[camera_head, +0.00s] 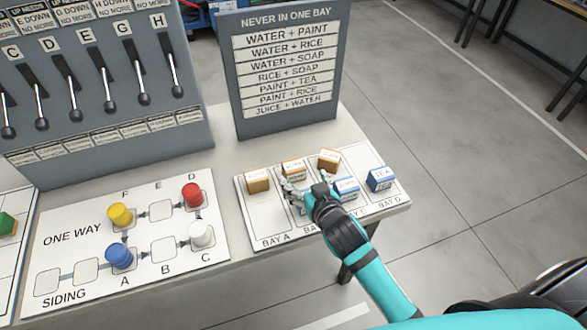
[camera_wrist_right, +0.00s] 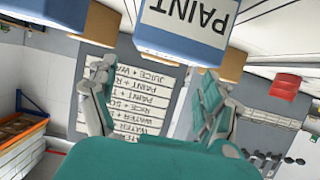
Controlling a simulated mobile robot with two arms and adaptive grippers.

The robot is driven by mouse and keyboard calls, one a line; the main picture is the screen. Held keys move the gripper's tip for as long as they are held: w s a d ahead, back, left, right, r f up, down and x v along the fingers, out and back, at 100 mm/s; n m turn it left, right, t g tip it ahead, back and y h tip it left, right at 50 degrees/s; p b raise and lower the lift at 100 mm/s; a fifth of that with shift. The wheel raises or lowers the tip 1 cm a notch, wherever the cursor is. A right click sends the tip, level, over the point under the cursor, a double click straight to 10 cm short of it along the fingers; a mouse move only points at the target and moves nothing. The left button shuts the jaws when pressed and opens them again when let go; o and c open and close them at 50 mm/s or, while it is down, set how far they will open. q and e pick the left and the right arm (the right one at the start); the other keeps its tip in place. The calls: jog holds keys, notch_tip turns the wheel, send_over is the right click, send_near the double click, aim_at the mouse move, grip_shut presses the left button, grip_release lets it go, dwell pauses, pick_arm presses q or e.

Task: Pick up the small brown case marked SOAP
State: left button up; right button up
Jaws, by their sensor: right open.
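Three small brown cases stand in a row on the white bay board: one at left (camera_head: 258,180), one in the middle (camera_head: 293,170), one at right (camera_head: 328,160). Their labels are too small to read in the head view, so I cannot tell which is marked SOAP. My right gripper (camera_head: 304,188) is open over the board, in front of the middle brown case and among the blue cases. In the right wrist view its fingers (camera_wrist_right: 157,85) are spread with nothing between them. Brown cases show at the upper left (camera_wrist_right: 92,22) and right (camera_wrist_right: 232,66). My left gripper is out of view.
A blue case marked PAINT (camera_wrist_right: 185,30) looms close above the fingers in the upside-down wrist view. Blue cases (camera_head: 347,188) and (camera_head: 380,179) stand right of the gripper; another is partly hidden by it. A grey sign (camera_head: 285,120) rises behind the board; colored pegs stand left.

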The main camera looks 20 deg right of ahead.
aim_at(296, 169)
jog(key=p+x, duration=0.1)
jog(key=x, duration=0.6)
jog(key=shift+w, duration=0.3)
jog(key=c, duration=1.3)
